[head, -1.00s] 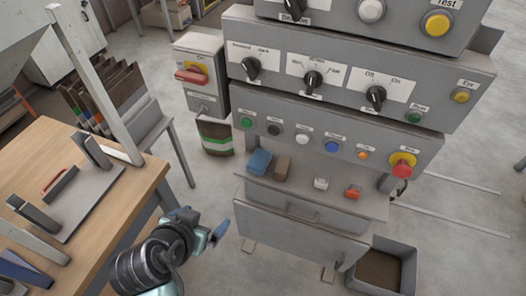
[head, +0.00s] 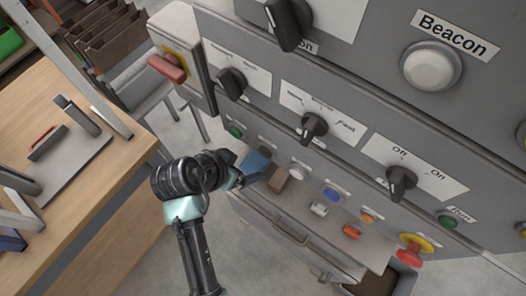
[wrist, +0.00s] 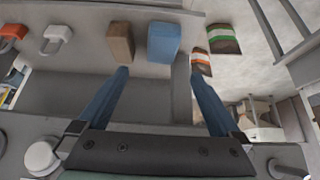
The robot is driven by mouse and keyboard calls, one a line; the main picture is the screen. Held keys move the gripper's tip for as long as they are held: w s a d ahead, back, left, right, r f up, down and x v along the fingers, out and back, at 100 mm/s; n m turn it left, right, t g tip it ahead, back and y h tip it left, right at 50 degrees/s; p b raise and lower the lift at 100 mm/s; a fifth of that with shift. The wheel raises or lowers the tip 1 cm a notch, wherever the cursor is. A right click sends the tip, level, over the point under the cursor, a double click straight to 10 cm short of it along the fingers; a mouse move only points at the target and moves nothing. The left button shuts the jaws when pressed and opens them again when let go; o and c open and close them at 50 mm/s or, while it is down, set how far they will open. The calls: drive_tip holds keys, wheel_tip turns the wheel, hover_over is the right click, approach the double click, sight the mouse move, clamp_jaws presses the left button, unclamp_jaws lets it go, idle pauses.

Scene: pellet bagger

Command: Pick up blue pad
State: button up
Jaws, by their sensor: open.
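The blue pad (head: 256,164) lies on the shelf of the grey control cabinet, at the shelf's left end in the head view. In the wrist view the blue pad (wrist: 163,42) is upper centre, just beyond the fingertips. My gripper (wrist: 159,73) is open and empty, with its two blue fingers spread wide. The pad sits ahead of the gap between them, with no visible contact. In the head view my gripper (head: 243,178) is beside the pad's left side, and its fingers are partly hard to tell from the pad.
A brown block (wrist: 119,43) lies close beside the pad. A white padlock-like item (wrist: 56,38) and an orange one (wrist: 12,34) are farther along the shelf. Cabinet knobs and buttons are above the shelf, including a red stop button (head: 411,255). A wooden table (head: 98,190) is at left.

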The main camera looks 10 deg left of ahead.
approach(256, 161)
drive_tip(key=x, duration=0.3)
drive_tip(key=shift+d, duration=0.2)
drive_tip(key=shift+x, duration=2.8)
drive_tip(key=shift+a, duration=0.2)
drive_tip(key=shift+c, duration=0.3)
drive_tip(key=c, duration=1.2)
